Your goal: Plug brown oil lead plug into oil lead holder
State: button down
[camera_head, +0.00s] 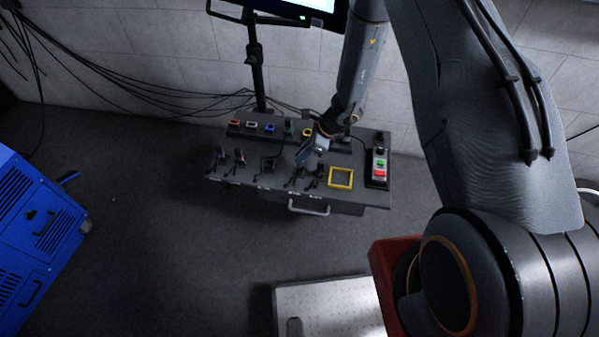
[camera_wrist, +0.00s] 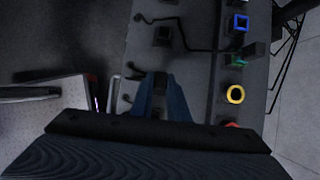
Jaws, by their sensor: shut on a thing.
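My gripper (camera_head: 318,147) is over the right half of the dark bench. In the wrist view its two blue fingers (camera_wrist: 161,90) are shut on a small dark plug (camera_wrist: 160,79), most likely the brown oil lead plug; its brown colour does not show. Along the bench's front part stands a row of dark holders with leads, among them one at the left (camera_head: 221,157) and one in the middle (camera_head: 268,165). I cannot tell which is the oil lead holder. In the wrist view a dark holder (camera_wrist: 163,36) stands ahead of the fingers, apart from them.
The bench's back row has orange (camera_head: 234,123), white (camera_head: 252,125), blue (camera_head: 270,128) and green (camera_head: 289,129) sockets and a yellow ring (camera_wrist: 235,94). A yellow square frame (camera_head: 341,178) and a button box (camera_head: 379,166) are at the right. A blue cabinet (camera_head: 38,235) stands left.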

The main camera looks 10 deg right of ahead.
jog(key=shift+f, duration=0.2)
jog(key=shift+f+b, duration=0.35)
jog(key=shift+b, duration=0.05)
jog(key=shift+f+b, duration=0.7)
jog(key=shift+f, duration=0.25)
jog(key=c, duration=1.6)
grip_release()
jog(key=shift+r, duration=0.1)
jog(key=v, duration=0.7)
jog(key=shift+d+r+b, duration=0.15)
jog(key=shift+r+b, duration=0.15)
jog(key=shift+b, duration=0.05)
